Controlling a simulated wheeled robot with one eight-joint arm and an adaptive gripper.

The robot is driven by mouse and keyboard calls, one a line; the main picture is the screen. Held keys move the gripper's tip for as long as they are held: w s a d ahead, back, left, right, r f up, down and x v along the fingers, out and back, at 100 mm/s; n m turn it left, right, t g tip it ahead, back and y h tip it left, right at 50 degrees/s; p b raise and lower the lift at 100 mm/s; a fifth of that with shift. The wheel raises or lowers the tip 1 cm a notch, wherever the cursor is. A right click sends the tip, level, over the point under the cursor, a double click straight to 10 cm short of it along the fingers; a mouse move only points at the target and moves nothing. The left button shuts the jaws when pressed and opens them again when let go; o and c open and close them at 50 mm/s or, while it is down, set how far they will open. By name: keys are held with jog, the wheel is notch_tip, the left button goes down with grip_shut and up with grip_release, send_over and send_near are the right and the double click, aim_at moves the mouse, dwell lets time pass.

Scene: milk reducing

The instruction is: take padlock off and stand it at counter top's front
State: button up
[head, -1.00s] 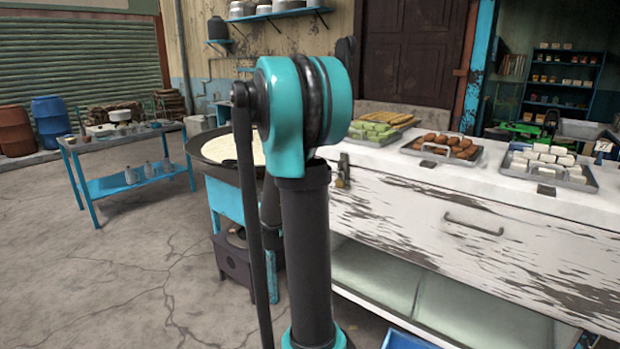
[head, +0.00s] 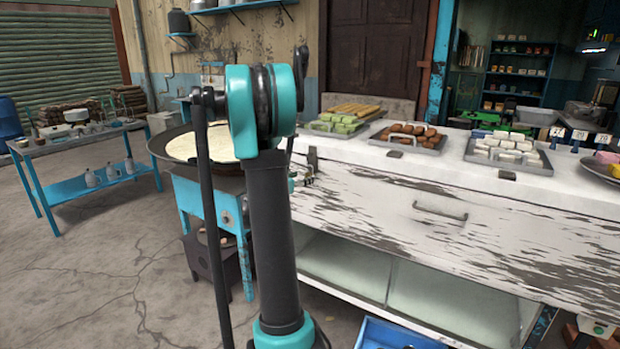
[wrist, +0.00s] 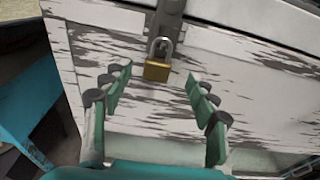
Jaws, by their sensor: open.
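The padlock (wrist: 157,67) has a brass body and a grey shackle. In the wrist view it hangs from the dark metal hasp (wrist: 168,20) on the front of the white, peeling counter. My gripper (wrist: 158,84) is open, with one finger on each side below the padlock in the picture. It holds nothing, and the padlock shows beyond and between the fingertips. In the head view my arm hides most of this spot, and I cannot make out the padlock clearly. The white counter top (head: 350,152) lies above the hasp, and its edge (wrist: 100,12) shows in the wrist view.
Trays of green (head: 337,124), brown (head: 412,136) and white sweets (head: 505,150) stand on the counter. A wide pan (head: 210,145) on a blue stand is left of it. A drawer handle (head: 440,212) sticks out in front. A blue crate (head: 395,335) stands low in front.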

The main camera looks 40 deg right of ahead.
aim_at(309, 175)
jog(key=x, duration=0.5)
jog(key=shift+w+f, duration=0.15)
jog(key=shift+f, duration=0.05)
jog(key=shift+c, duration=0.2)
jog(key=c, duration=1.3)
jog(key=shift+r, duration=0.1)
